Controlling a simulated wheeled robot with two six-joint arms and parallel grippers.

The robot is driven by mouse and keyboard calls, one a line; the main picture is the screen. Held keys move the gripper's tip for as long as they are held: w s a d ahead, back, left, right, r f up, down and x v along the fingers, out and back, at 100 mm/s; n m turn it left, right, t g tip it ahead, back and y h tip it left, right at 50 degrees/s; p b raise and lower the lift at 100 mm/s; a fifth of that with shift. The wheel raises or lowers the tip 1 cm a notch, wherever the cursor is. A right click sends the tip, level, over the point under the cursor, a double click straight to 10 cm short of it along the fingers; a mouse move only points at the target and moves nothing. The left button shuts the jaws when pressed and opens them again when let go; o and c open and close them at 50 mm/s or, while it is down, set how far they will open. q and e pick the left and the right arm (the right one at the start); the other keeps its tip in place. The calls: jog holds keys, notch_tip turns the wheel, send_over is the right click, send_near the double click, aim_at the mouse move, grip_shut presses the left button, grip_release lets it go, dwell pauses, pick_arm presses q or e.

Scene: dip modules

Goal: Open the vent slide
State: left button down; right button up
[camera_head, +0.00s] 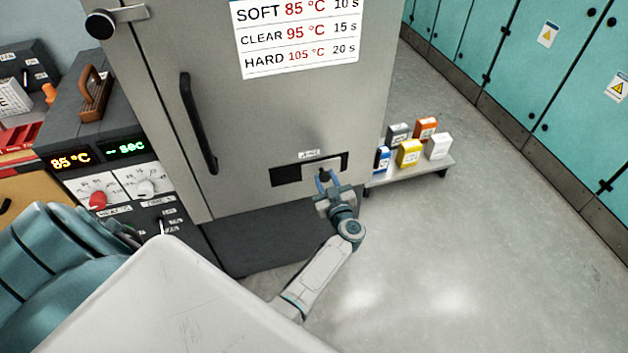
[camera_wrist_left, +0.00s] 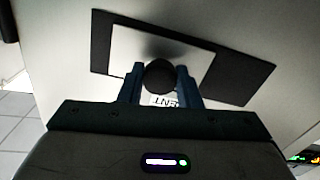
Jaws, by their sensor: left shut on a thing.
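The vent slide is a light grey plate (camera_head: 309,171) in a dark horizontal slot low on the grey cabinet door. It sits toward the slot's right end in the head view, with a wide dark opening (camera_head: 285,177) to its left and a narrow dark strip to its right. In the left wrist view, turned around, the plate (camera_wrist_left: 130,43) carries a round dark knob (camera_wrist_left: 160,76). My left gripper (camera_head: 324,180) is at the plate, its blue fingers shut on the knob from both sides. My right gripper is not in view.
A black vertical handle (camera_head: 197,122) is on the door. A control unit with red and white dials (camera_head: 98,200) stands at left. A low shelf (camera_head: 415,172) with several small boxes stands right of the cabinet. The floor at right is clear, before teal lockers (camera_head: 520,60).

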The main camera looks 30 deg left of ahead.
pick_arm(q)
jog(key=shift+w+d, duration=0.45)
jog(key=shift+w, duration=0.05)
jog(key=shift+w+d, duration=0.2)
jog(key=c, duration=1.3)
grip_release()
jog(key=shift+o, duration=1.2)
jog(key=shift+w, duration=0.15)
jog(key=shift+d, duration=0.1)
